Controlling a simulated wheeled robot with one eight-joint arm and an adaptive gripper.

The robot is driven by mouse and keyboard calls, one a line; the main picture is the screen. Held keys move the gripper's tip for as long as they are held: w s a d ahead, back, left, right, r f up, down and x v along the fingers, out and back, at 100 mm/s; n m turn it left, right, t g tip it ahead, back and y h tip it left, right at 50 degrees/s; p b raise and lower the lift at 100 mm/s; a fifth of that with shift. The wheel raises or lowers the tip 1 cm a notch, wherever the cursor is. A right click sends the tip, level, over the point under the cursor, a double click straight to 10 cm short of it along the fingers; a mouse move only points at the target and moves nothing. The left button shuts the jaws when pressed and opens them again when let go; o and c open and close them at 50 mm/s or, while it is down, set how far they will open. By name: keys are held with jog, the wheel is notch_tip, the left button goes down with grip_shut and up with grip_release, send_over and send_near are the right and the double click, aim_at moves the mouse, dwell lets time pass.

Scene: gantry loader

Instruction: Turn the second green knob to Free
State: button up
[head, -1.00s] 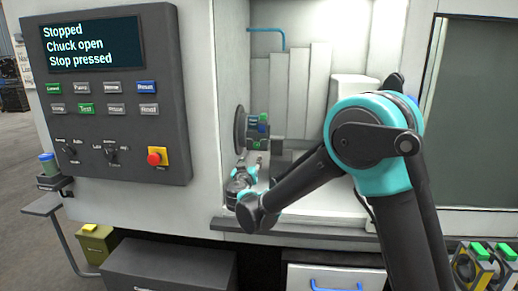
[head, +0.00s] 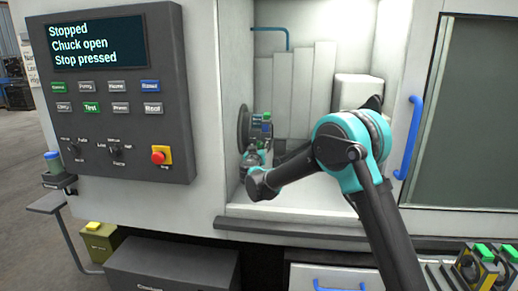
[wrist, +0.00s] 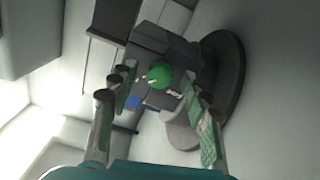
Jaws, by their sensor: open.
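A round green knob (wrist: 160,75) sits on a dark grey block at the chuck (wrist: 230,85) inside the machine, with a small blue part (wrist: 132,101) beside it. In the head view the chuck (head: 243,128) stands at the left of the bay, with a small green part (head: 267,127) on its block. I cannot tell whether this is the second green knob, and no Free label is readable. My gripper (wrist: 154,80) is open, its fingertips on either side of the green knob in the wrist view; contact cannot be told. In the head view my gripper (head: 252,160) is small, just below the chuck.
The bay's front sill (head: 300,229) and left wall edge bound the opening. A control panel (head: 105,95) reading "Stopped, Chuck open, Stop pressed" is at left. A blue handle (head: 410,138) is on the right door. Green-topped fixtures (head: 484,252) sit at bottom right.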

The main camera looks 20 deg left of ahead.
grip_shut()
dwell(0.3)
jog(key=n, duration=0.4)
jog(key=shift+n, duration=0.4)
jog(key=n, duration=0.4)
jog(key=shift+n, duration=0.3)
jog(key=n, duration=0.4)
jog(key=shift+r+n, duration=0.1)
jog(key=shift+n, duration=2.1)
